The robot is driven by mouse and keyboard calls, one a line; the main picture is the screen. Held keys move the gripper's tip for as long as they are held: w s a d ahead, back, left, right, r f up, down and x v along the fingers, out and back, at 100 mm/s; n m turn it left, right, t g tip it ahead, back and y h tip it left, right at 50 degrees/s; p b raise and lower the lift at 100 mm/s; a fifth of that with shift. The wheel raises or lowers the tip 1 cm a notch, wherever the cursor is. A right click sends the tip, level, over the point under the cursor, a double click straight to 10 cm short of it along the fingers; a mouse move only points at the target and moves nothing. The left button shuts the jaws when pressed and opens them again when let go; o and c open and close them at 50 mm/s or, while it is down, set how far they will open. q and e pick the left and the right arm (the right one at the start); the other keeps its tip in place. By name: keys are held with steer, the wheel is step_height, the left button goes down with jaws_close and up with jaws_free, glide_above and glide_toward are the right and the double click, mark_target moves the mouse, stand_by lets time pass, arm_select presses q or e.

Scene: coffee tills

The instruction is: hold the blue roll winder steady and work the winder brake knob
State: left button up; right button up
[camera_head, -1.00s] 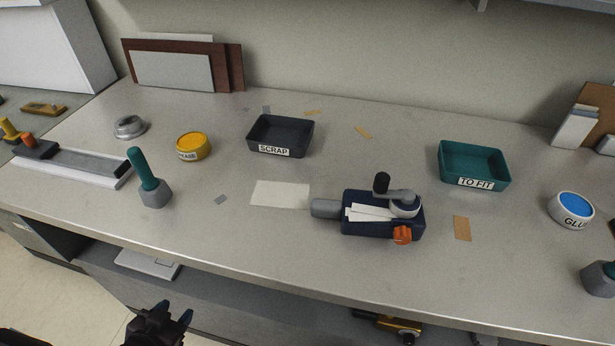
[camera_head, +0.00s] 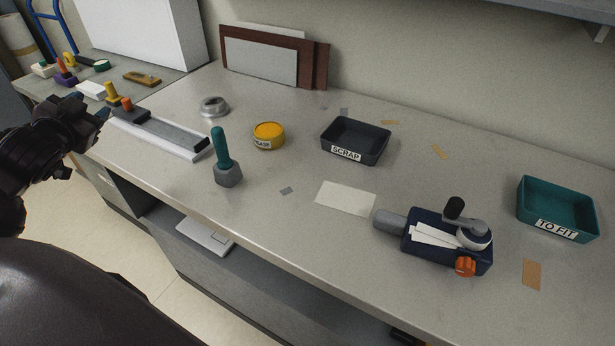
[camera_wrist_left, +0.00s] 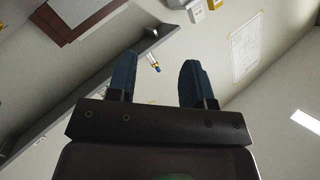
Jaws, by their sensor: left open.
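The blue roll winder (camera_head: 446,256) sits on the bench at the lower right of the head view. It has a grey handle on its left, white strips on top, and a crank with a black grip (camera_head: 454,207). An orange knob (camera_head: 465,266), likely the brake knob, is on its near right side. My left gripper (camera_head: 92,103) is at the far left, near the bench's left end, far from the winder. In the left wrist view its two blue fingers (camera_wrist_left: 157,82) are apart with nothing between them. My right gripper is not in view.
A teal-handled tool (camera_head: 224,160), a yellow tin (camera_head: 268,135), the SCRAP tray (camera_head: 355,158) and the TO FIT tray (camera_head: 557,228) stand on the bench. A grey rail fixture (camera_head: 160,134) lies near my left gripper. Bench around the pale sheet (camera_head: 345,198) is mostly clear.

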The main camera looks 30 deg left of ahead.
arm_select(q)
steer(key=w+d+r, duration=0.1)
steer(key=w+r, duration=0.3)
steer(key=r, duration=0.2)
steer(key=w+d+f+h, duration=0.5)
steer(key=w+d, duration=0.5)
steer(key=m+g+h, duration=1)
steer(key=m+g, duration=0.3)
steer(key=m, duration=0.3)
glide_toward(383, 214)
steer(key=x, duration=0.3)
steer(key=shift+n, duration=0.3)
steer(key=shift+x, duration=3.85)
steer(key=shift+d+r, duration=0.1)
jaws_close()
